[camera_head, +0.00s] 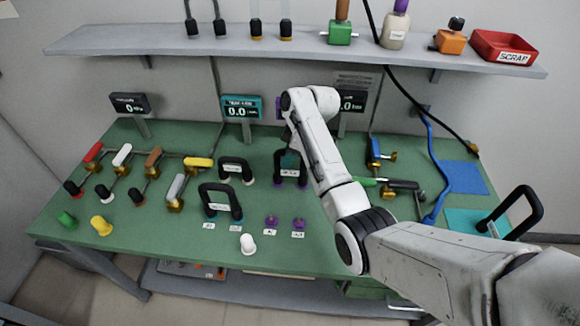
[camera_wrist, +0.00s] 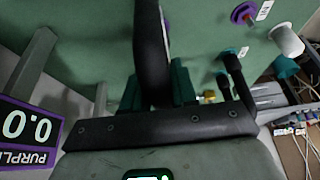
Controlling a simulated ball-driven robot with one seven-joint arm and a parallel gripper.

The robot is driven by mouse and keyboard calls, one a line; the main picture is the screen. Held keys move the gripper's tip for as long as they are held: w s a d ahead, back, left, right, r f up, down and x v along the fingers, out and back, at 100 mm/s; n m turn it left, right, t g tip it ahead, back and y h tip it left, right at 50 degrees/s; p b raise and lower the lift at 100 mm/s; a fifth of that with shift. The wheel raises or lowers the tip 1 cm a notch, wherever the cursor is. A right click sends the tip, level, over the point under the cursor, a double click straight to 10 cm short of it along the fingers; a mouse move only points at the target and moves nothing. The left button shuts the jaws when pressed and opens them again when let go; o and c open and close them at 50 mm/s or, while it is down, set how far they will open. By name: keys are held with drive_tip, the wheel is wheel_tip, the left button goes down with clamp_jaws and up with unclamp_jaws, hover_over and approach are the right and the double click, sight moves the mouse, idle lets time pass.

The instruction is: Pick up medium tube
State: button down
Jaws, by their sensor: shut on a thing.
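My gripper (camera_head: 290,157) is at the back middle of the green bench, at the top of a black U-shaped tube (camera_head: 278,166). In the wrist view my gripper (camera_wrist: 157,88) has its green fingers on either side of the black tube (camera_wrist: 150,40) and is shut on it. The tube stands upright; its lower ends are small, so I cannot tell whether they touch the bench. Two other black U-shaped tubes stand to the left, one at the back (camera_head: 237,161) and one nearer the front (camera_head: 218,187). A larger black tube (camera_head: 532,200) is at the far right.
Display screens (camera_head: 241,107) stand behind the bench. Coloured valves (camera_head: 122,155) and pipes fill the left side. Purple fittings (camera_head: 271,221) and a white cap (camera_head: 248,243) are at the front. The shelf (camera_head: 200,40) above holds a red scrap tray (camera_head: 505,45).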

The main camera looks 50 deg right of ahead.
drive_tip(key=shift+r, duration=0.1)
drive_tip(key=shift+r+b, duration=0.3)
drive_tip(key=shift+r, duration=0.2)
drive_tip(key=s+a+r+p, duration=0.1)
drive_tip(key=s+r+p, duration=0.4)
drive_tip(key=s+r, duration=0.7)
drive_tip(key=shift+s+a+p, duration=0.2)
drive_tip(key=shift+s+p, duration=0.2)
drive_tip(key=shift+s, duration=0.5)
